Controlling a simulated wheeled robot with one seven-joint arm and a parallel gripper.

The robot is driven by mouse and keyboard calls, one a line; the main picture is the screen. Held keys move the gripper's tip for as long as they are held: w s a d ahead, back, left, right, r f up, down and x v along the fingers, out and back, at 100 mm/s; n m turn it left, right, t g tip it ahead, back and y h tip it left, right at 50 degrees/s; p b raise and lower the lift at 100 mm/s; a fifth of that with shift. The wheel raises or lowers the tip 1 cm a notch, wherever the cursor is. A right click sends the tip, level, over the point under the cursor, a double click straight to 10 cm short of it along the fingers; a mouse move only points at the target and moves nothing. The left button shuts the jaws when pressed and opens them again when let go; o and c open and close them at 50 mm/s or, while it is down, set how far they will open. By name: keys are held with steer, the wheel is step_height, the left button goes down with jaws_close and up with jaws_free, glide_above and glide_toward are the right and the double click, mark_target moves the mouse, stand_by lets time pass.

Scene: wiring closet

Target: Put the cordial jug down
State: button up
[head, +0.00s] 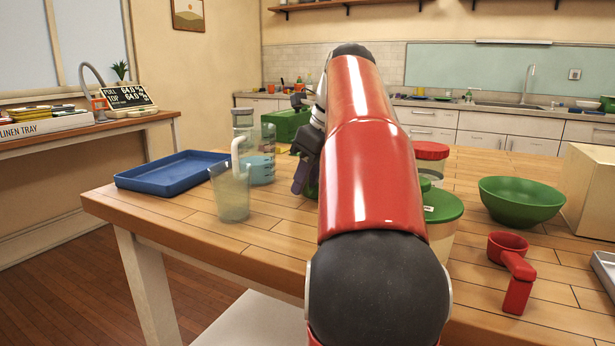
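A clear jug or beaker (231,196) with a pale yellowish-green tint stands upright near the table's left front edge. A white curved handle-like piece (236,150) shows at its top. Just behind it is a clear vessel (262,170) with blue liquid. I cannot tell which vessel is the cordial jug; none shows a readable label. My gripper (303,158) is mostly hidden behind my red arm; only dark parts show, right of these vessels. A purple piece shows at the gripper, and whether it is held is unclear. The fingertips are not clearly visible.
A blue tray (151,181) lies at the table's left. A green box (288,121) stands farther back. Right of my arm are a green-lidded container (443,207), a red-lidded one (432,151), a green bowl (520,218) and a red scoop (517,281). Bare wood (275,240) lies at front left.

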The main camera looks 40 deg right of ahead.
steer(key=shift+r, duration=0.1)
steer(key=a+v, duration=0.1)
steer(key=v, duration=0.6)
steer(key=shift+d+r, duration=0.25)
steer(key=shift+r, duration=0.1)
steer(key=shift+s+a, duration=0.1)
steer(key=shift+s, duration=0.15)
